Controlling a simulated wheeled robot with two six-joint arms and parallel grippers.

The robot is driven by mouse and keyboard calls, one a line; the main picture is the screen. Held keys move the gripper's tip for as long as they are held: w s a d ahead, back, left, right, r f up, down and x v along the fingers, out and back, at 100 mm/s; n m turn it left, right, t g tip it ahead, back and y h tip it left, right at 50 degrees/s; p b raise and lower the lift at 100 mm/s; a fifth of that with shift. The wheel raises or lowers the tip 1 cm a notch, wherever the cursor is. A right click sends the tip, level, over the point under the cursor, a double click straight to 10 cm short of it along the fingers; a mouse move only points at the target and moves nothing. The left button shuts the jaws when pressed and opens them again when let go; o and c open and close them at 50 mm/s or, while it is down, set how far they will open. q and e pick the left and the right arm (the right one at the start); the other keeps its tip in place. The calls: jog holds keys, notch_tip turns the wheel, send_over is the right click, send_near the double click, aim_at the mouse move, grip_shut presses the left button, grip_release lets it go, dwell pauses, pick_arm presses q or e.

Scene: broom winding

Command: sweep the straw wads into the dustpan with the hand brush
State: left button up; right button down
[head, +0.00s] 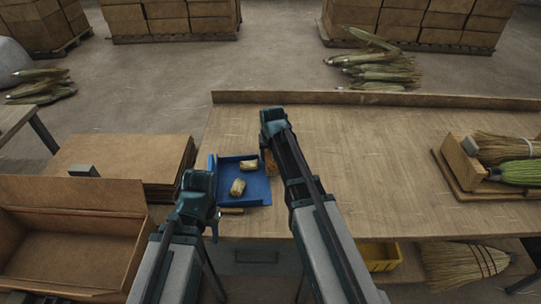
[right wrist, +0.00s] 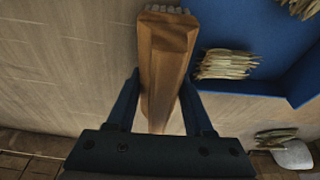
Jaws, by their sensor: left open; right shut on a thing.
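The blue dustpan (head: 262,190) lies on the workbench with two straw wads in it, a rear one (head: 249,165) and a front one (head: 237,187). The right wrist view also shows the dustpan (right wrist: 285,75) and a wad (right wrist: 228,64) on it. My right gripper (right wrist: 165,105) is shut on the wooden hand brush (right wrist: 167,60), beside the dustpan's open side; pale bristles show at its far end. In the head view the brush (head: 270,163) is mostly hidden by my right arm. My left gripper (head: 197,183) is open and empty at the dustpan's left front corner.
Stacked cardboard sheets (head: 125,160) and an open carton (head: 70,245) are at left. A wooden holder (head: 462,165) with brooms stands on the bench at right. A yellow bin (head: 380,255) is below the bench front.

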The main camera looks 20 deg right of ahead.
jog(key=shift+f+b, duration=0.6)
jog(key=shift+b, duration=0.05)
jog(key=shift+r, duration=0.2)
dwell(0.5)
jog(key=shift+s+d, duration=0.1)
jog(key=shift+s+d, duration=1.9)
jog(key=shift+d, duration=0.1)
jog(key=shift+a, duration=0.25)
jog(key=shift+w+a, duration=0.15)
jog(key=shift+a, duration=0.2)
jog(key=shift+a, duration=0.35)
jog(key=shift+w+a+r+p, duration=0.15)
jog(key=shift+a+p, duration=0.15)
jog(key=shift+a, duration=0.4)
jog(key=shift+a, duration=0.35)
